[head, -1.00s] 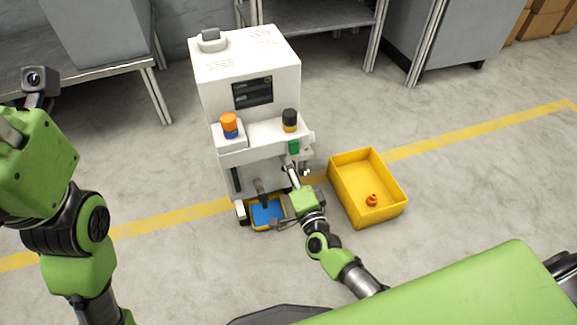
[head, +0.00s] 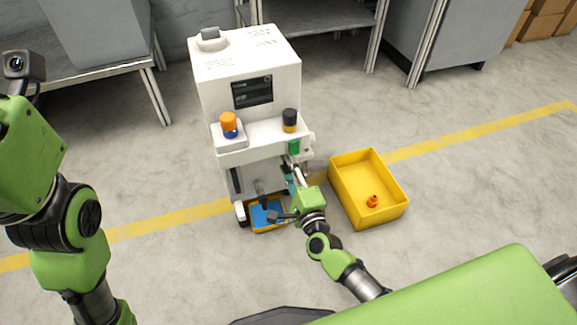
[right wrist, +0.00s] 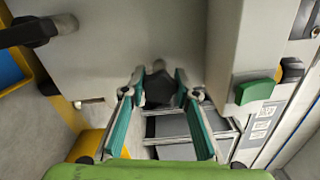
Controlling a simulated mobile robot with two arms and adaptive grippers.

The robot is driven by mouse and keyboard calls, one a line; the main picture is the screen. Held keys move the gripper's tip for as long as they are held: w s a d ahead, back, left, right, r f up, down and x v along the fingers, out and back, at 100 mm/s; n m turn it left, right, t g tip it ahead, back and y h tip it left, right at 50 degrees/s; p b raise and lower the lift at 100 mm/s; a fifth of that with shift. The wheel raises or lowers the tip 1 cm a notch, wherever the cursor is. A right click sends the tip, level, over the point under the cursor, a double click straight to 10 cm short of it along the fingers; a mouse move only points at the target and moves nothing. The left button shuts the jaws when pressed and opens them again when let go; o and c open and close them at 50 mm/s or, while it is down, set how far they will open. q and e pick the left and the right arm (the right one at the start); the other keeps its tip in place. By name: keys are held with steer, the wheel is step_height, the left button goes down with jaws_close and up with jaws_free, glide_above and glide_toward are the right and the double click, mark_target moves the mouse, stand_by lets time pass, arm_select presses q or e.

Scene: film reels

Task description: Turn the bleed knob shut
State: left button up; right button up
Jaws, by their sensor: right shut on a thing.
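The white machine (head: 247,85) stands in the middle of the head view. In the right wrist view a dark, faceted knob (right wrist: 158,90), which I take to be the bleed knob, sits on the machine's pale face. My right gripper (head: 290,173) is at the front of the machine, below the green part. In the right wrist view its two teal-padded fingers (right wrist: 159,80) stand on either side of the knob, shut on it. The knob is hidden in the head view. My left arm is raised at the left; its fingers are not visible.
A yellow bin (head: 350,196) with a small orange piece (head: 372,201) stands right of the machine. A blue-lined yellow tray (head: 276,208) sits low at the machine's front, beside the right gripper. A green block (right wrist: 254,92) sits right of the fingers. Open floor lies in front.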

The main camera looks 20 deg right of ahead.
steer(key=o, duration=1.1)
steer(key=shift+w, duration=0.1)
steer(key=s, duration=0.7)
steer(key=shift+s+d, duration=0.15)
steer(key=shift+s, duration=0.15)
